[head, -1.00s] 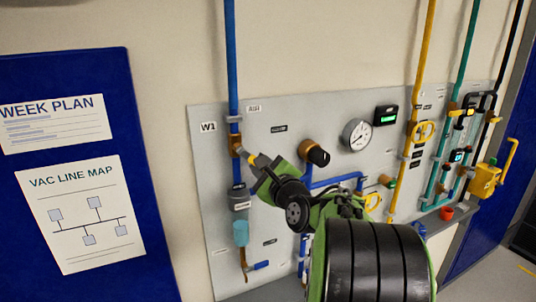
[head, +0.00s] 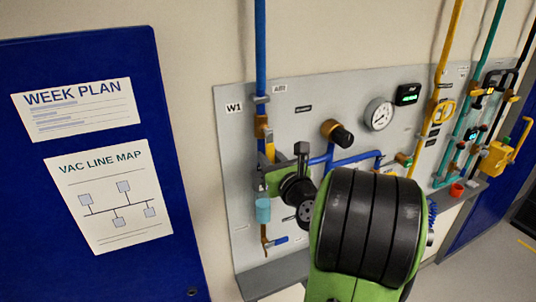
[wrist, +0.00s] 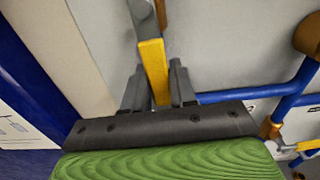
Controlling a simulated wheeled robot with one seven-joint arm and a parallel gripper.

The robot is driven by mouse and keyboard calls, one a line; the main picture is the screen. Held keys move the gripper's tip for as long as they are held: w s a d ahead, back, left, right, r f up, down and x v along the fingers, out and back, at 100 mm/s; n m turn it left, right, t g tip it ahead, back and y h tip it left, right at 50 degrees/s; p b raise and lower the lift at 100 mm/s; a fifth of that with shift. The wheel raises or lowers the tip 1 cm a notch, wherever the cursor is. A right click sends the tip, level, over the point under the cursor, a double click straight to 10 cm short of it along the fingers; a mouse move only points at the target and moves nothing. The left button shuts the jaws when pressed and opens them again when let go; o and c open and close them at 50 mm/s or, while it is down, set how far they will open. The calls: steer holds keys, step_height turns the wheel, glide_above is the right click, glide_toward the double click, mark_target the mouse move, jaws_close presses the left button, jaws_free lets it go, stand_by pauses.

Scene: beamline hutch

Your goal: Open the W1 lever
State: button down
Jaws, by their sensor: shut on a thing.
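The W1 lever (head: 269,150) is a yellow handle on the brass valve (head: 262,128) of the blue pipe, beside the W1 label (head: 234,107). It hangs down, roughly in line with the pipe. My gripper (head: 282,166) is at the lever's lower part, which it partly hides in the head view. In the wrist view the yellow lever (wrist: 154,68) runs down between the two dark fingers of my gripper (wrist: 158,80), which is shut on it.
A light-blue cup-like part (head: 263,210) sits lower on the same pipe line. A black-capped brass knob (head: 338,133), a round gauge (head: 379,114) and blue piping are to the right on the grey panel (head: 240,150).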

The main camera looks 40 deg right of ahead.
steer(key=shift+w+a+f+m, duration=0.1)
steer(key=shift+a+m, duration=0.1)
steer(key=shift+m, duration=0.1)
steer(key=c, duration=1)
jaws_free()
steer(key=b+v, duration=0.6)
steer(key=v, duration=1)
steer(key=shift+w, duration=0.15)
